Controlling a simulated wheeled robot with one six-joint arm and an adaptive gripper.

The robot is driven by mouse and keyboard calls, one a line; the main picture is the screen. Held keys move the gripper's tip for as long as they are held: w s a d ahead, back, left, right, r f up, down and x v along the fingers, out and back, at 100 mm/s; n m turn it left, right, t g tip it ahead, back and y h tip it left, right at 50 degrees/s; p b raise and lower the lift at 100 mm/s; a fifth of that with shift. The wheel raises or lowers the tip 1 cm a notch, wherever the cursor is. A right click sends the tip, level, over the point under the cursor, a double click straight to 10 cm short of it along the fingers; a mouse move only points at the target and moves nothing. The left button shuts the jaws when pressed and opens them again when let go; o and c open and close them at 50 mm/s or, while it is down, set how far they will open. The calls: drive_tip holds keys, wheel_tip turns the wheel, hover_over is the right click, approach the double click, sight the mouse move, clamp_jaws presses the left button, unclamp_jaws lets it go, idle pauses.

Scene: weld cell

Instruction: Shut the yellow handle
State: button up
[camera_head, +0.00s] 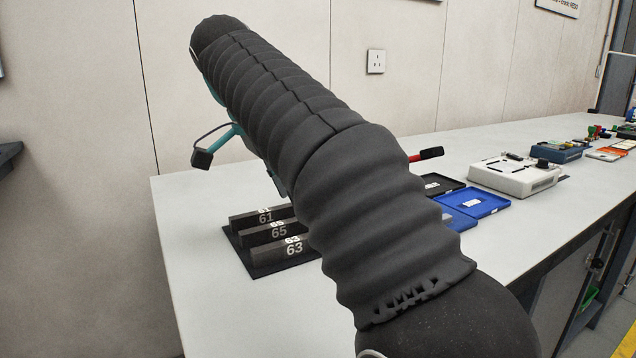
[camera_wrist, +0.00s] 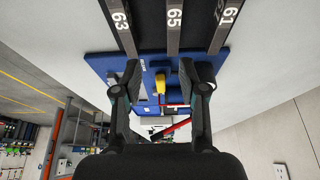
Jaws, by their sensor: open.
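The yellow handle (camera_wrist: 160,83) shows in the wrist view, standing out against a blue surface (camera_wrist: 98,63). My gripper (camera_wrist: 161,80) is open, with one dark finger on each side of the handle in the picture. A gap shows between the handle and each finger. How far the handle lies beyond the fingertips is hard to tell. In the head view the handle and the fingers are hidden behind my arm.
Numbered dark bars (camera_head: 268,233) stand on a black base on the white bench (camera_head: 200,290); they also show in the wrist view (camera_wrist: 174,28). A red-and-black rod (camera_head: 426,155), blue trays (camera_head: 486,197) and a white instrument (camera_head: 508,180) are to the right.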

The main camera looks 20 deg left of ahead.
drive_tip(key=shift+s+a, duration=1.3)
drive_tip(key=shift+s, duration=0.2)
